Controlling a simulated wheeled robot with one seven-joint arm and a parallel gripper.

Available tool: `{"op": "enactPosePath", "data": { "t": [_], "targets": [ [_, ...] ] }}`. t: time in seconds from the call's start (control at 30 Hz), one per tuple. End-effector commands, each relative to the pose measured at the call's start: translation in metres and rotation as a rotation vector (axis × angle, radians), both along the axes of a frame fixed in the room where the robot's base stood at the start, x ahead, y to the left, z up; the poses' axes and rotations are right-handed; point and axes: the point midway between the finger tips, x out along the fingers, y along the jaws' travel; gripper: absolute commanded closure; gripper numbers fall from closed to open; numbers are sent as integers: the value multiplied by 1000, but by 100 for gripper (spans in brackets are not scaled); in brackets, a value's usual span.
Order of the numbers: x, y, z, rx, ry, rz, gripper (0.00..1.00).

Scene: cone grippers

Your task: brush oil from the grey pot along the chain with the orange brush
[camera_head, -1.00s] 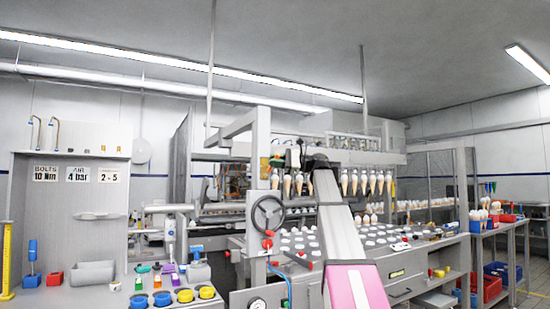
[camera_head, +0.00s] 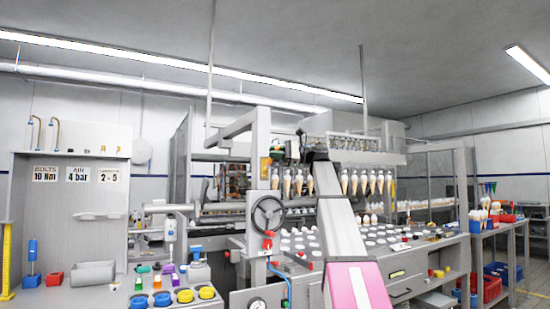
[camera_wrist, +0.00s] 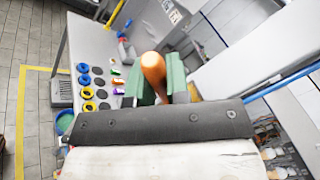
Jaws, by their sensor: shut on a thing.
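In the wrist view, my gripper (camera_wrist: 160,82) has its green fingers shut on the orange brush (camera_wrist: 153,68). Only its rounded orange-brown handle end shows; the bristles are hidden. In the head view, my arm reaches up and away toward the cone machine (camera_head: 268,212), and its far end is beside the row of hanging cones. I cannot pick out the grey pot or the chain with certainty in either view.
A handwheel (camera_head: 267,213) stands left of my arm. A side table with blue and red bins (camera_head: 487,288) is at right.

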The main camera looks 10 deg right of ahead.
Motion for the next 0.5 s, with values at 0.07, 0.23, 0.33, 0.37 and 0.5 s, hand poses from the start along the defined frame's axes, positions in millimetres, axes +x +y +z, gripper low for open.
{"op": "enactPosePath", "data": {
  "t": [0.07,0.23,0.33,0.37,0.5],
  "targets": [
    [1,0,8,0,-1,0,100],
    [1,0,18,0,-1,0,100],
    [0,0,19,0,0,0,100],
    [0,0,19,0,0,0,100],
    [-1,0,12,0,0,0,100]
  ]
}}
